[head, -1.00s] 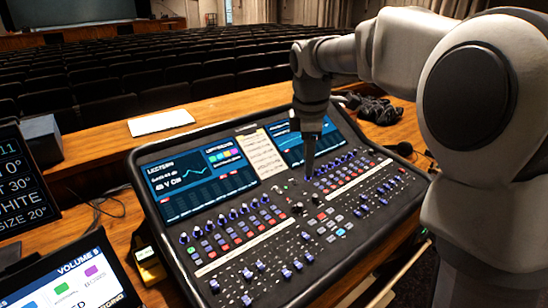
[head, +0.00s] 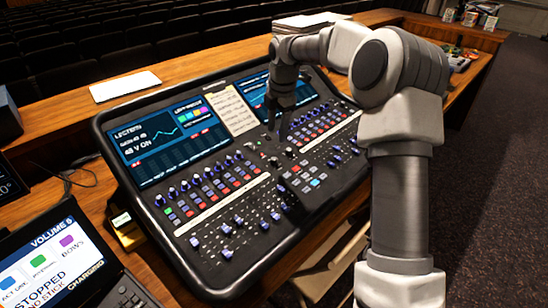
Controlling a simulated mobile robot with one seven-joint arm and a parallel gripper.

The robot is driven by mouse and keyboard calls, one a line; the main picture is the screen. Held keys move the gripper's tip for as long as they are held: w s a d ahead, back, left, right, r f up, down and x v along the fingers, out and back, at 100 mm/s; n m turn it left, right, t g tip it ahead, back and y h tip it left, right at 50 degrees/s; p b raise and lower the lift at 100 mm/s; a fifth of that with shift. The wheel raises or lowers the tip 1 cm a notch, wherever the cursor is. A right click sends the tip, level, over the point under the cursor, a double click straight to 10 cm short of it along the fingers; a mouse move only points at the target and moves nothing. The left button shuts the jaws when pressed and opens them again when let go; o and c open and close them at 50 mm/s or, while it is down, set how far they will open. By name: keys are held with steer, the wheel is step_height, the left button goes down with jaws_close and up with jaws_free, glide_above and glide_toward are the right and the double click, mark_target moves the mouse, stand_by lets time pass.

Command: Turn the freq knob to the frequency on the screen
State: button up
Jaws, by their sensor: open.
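The mixing desk (head: 290,231) lies across the middle of the head view. Its left screen (head: 168,136) reads "LECTERN" and "48 V ON" beside a light curve; a smaller line, possibly the frequency, is too blurred to read. A second screen (head: 300,92) is partly hidden behind my arm. Several small dark knobs (head: 289,152) sit in the centre of the panel; their labels are too small to tell which is freq. My gripper (head: 283,137) points down, open, over the panel's centre just behind these knobs. I cannot tell whether it touches the desk.
A pale paper list (head: 235,111) lies between the screens. A laptop (head: 58,262) and a small yellow-edged device (head: 126,232) stand left of the desk. A white tablet (head: 125,86) lies on the wooden counter behind. Dark carpet (head: 500,200) is clear at the right.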

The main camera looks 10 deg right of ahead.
mark_target(274, 159)
steer(key=f, duration=0.3)
steer(key=w+f, duration=0.1)
steer(key=f, duration=0.7)
steer(key=shift+w+a+b, duration=0.2)
steer(key=shift+a+b, duration=0.1)
steer(key=shift+b, duration=0.1)
jaws_close()
